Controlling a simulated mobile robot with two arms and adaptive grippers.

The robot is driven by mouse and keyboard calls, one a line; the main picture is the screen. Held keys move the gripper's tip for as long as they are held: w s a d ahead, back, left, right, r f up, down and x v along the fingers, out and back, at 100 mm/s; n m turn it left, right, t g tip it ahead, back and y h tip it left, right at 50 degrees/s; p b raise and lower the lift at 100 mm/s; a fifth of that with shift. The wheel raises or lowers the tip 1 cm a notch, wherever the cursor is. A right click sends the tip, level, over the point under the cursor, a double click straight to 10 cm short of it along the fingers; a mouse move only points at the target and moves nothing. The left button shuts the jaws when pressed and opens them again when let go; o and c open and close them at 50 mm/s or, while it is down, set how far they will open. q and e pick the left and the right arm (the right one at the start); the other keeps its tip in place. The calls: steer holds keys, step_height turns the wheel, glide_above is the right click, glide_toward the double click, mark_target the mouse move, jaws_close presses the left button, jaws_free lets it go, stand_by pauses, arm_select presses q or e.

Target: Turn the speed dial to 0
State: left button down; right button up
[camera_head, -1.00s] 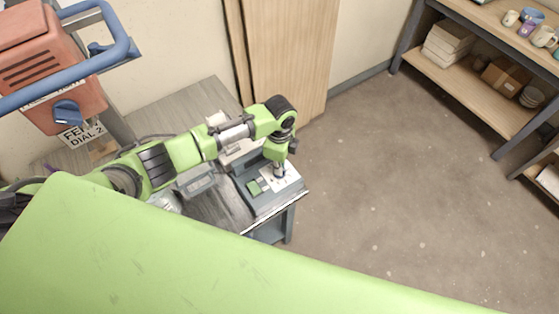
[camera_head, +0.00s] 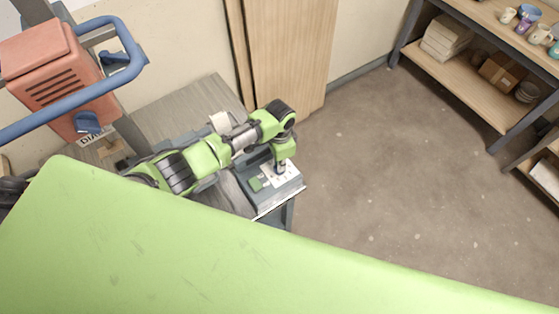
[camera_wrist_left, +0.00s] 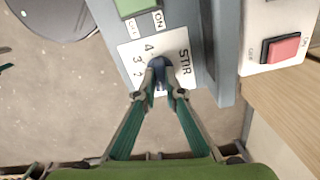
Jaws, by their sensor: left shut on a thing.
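In the head view my left gripper (camera_head: 280,166) reaches down onto the grey control box (camera_head: 262,199) at the end of the bench. My right gripper is not in view.
A green ON/OFF switch (camera_wrist_left: 134,6) sits next to the dial plate. A red switch (camera_wrist_left: 282,48) is on a white unit beside the box. An orange machine with a blue bar handle (camera_head: 120,84) stands at the left.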

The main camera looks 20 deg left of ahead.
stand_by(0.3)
arm_select(q)
steer(key=c, duration=2.1)
jaws_free()
steer(key=shift+c, duration=0.2)
step_height(320, 180, up, 12)
